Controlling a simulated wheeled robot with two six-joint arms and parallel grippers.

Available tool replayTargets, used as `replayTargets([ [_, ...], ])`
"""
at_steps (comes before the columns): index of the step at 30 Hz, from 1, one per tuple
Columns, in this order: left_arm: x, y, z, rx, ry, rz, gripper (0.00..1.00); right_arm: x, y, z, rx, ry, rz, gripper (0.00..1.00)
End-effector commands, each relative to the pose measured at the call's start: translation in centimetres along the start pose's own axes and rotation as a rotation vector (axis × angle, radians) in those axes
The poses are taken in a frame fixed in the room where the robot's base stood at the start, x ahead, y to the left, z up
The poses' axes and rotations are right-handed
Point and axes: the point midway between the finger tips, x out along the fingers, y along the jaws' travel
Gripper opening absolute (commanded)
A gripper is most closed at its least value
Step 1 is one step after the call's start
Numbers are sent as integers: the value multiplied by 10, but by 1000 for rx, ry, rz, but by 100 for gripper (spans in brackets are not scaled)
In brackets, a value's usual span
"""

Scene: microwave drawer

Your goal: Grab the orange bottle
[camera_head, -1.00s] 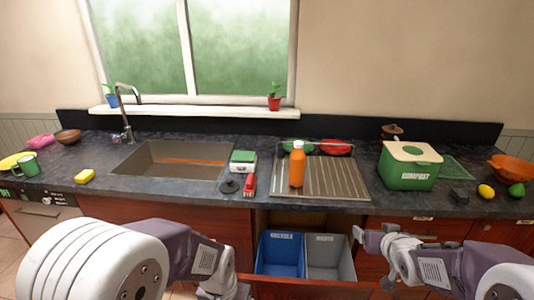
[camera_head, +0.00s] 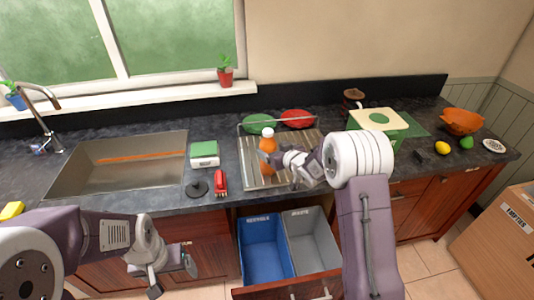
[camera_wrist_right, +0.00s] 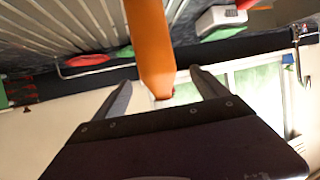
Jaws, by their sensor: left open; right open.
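The orange bottle (camera_head: 267,143) with a white cap stands upright on the metal draining board (camera_head: 252,179) beside the sink. My right gripper (camera_head: 277,160) is at the bottle's right side and hides part of its lower body. In the right wrist view the orange bottle (camera_wrist_right: 151,45) is between the two open fingers (camera_wrist_right: 165,88); I cannot tell whether they touch it. My left gripper (camera_head: 172,274) is open and empty, low in front of the counter, to the left of the open drawer.
The open drawer below holds a blue bin (camera_head: 264,250) and a grey bin (camera_head: 313,245). A green compost box (camera_head: 379,120) stands right. The sink (camera_head: 125,165) is at the left.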

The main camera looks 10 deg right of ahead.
Motion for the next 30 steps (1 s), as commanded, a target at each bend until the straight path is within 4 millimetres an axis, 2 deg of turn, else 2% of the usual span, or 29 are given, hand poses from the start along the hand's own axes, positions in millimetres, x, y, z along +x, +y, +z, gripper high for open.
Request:
replayTargets([
  [4, -9, 0, -1, 0, 0, 0, 83, 23, -1, -1, -1, -1, -2, 83],
  [11, -13, 0, -2, 0, 0, 0, 83, 36, 1, 1, 0, -1, -1, 83],
  [15, -25, 0, -3, 0, 1, 0, 83, 59, 5, 4, -1, -2, -1, 83],
  [18, -27, 0, -3, 0, 1, 0, 83, 74, 5, 5, -1, 0, -2, 83],
  [21, -27, 0, -3, 0, 0, 0, 83, 82, 4, 6, 0, -1, -1, 83],
  [27, -26, 0, -3, 0, 0, 0, 83, 83, 5, 6, -1, 0, -1, 83],
  [28, -26, 0, -3, 0, 0, 0, 83, 82, 5, 6, -1, 0, -1, 78],
  [30, -26, 0, -3, 0, 0, 0, 83, 82, 5, 6, -1, 0, -1, 58],
])
